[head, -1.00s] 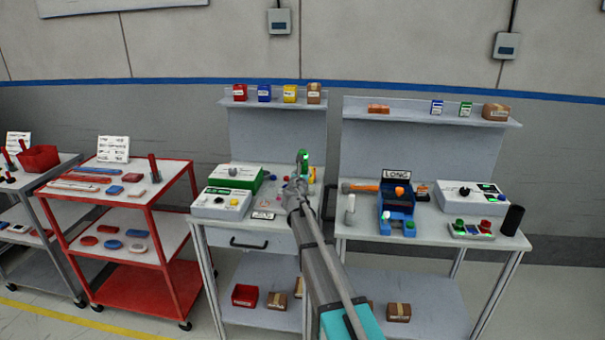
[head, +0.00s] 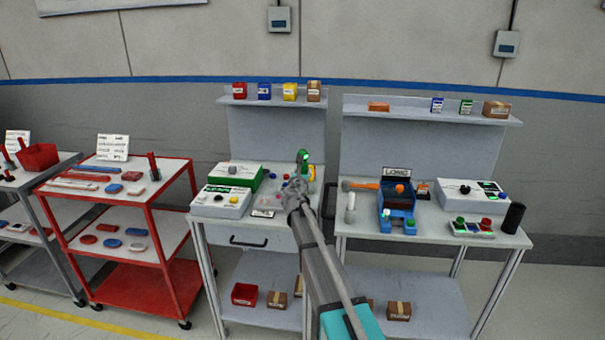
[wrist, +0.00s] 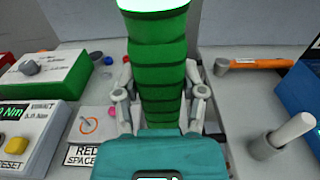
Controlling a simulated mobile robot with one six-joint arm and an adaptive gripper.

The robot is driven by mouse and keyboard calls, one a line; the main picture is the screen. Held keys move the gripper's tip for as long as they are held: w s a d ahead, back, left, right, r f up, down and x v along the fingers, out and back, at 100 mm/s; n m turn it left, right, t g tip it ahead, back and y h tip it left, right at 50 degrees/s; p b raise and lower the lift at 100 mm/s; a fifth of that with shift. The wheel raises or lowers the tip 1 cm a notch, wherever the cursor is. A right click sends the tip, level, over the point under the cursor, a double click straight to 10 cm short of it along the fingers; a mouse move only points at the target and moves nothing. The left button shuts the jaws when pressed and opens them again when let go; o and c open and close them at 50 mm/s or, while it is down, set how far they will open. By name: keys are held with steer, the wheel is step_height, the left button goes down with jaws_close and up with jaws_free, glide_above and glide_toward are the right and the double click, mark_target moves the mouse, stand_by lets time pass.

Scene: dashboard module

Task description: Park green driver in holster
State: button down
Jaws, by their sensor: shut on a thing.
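The green driver (head: 303,158) stands roughly upright above the left bench, in my gripper (head: 297,190). In the wrist view, its ribbed green body (wrist: 160,75) fills the middle between the two grey fingers of my gripper (wrist: 161,105), which are shut on it. Its lower end is hidden behind my gripper's own parts. No holster can be identified for certain. A black upright cylinder (head: 513,218) stands at the right end of the right bench, and a pale cylinder (head: 350,209) stands near its left edge.
Left bench (head: 277,224): a green-and-white box (head: 236,177), a white meter box (head: 221,201) and small coloured parts. Right bench (head: 350,229): an orange-handled tool (head: 365,185), a blue fixture (head: 398,212) and a white box (head: 470,193). A narrow gap separates the benches.

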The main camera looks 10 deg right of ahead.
steer(key=shift+c, duration=0.5)
jaws_free()
steer(key=shift+s, duration=0.1)
steer(key=v, duration=0.7)
steer(key=shift+s, duration=0.2)
